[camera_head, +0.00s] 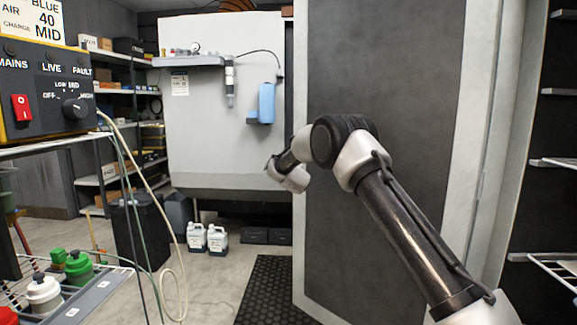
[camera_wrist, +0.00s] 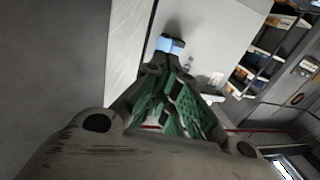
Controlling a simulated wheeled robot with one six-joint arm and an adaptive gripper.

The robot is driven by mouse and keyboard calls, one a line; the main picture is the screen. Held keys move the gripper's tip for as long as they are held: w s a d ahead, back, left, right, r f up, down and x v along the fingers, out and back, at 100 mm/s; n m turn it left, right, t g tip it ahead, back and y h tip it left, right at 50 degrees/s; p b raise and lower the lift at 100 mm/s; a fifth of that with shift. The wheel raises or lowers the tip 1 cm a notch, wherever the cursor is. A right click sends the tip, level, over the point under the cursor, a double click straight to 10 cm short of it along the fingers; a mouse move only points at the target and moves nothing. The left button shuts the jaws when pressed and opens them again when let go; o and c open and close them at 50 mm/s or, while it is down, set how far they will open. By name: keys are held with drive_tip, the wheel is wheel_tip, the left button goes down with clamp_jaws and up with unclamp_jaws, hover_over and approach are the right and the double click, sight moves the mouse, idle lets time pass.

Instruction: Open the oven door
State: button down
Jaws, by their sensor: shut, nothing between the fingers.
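The oven door (camera_head: 390,120) is a tall dark grey panel with a pale border, filling the right half of the head view. It stands swung out, and a dark oven interior with wire racks (camera_head: 560,163) shows to its right. No handle can be made out. My arm crosses in front of the door, with its wrist by the door's left edge. My gripper (camera_wrist: 168,68), with green finger pads, is shut and empty in the wrist view; its fingers cannot be made out in the head view. A grey, pale-edged surface beside it on the left looks like the door.
A white booth cabinet (camera_head: 215,120) with a blue box (camera_head: 266,103) stands beyond the door's left edge. A control unit (camera_head: 50,95) with hanging hoses is at left, above a rack of bottles (camera_head: 80,268). A black mat (camera_head: 263,290) lies on the floor.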

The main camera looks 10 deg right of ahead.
drive_tip(key=s+a, duration=0.6)
drive_tip(key=a, duration=0.3)
drive_tip(key=s+a+f+n+g+y, duration=0.1)
drive_tip(key=s+a+f+g+y, duration=0.1)
drive_tip(key=f, duration=0.4)
drive_tip(key=s+a+f+n+g+y, duration=0.1)
drive_tip(key=s+a+f+g+y, duration=0.15)
drive_tip(key=f, duration=0.35)
drive_tip(key=s+f+g, duration=0.2)
drive_tip(key=s+g, duration=0.2)
drive_tip(key=s, duration=0.5)
drive_tip(key=s+d+r+g+h, duration=0.1)
drive_tip(key=s+d+r, duration=0.4)
drive_tip(key=s, duration=1.2)
drive_tip(key=s+d+r+g+h, duration=0.1)
drive_tip(key=s+d+r, duration=0.3)
drive_tip(key=s+d, duration=1)
drive_tip(key=s+d+r+m+g+h, duration=0.1)
drive_tip(key=s+d+r+g, duration=0.2)
drive_tip(key=s+d, duration=0.6)
drive_tip(key=s+r, duration=0.2)
drive_tip(key=s, duration=1)
drive_tip(key=shift+s+d+r, duration=0.15)
drive_tip(key=shift+d+r, duration=0.15)
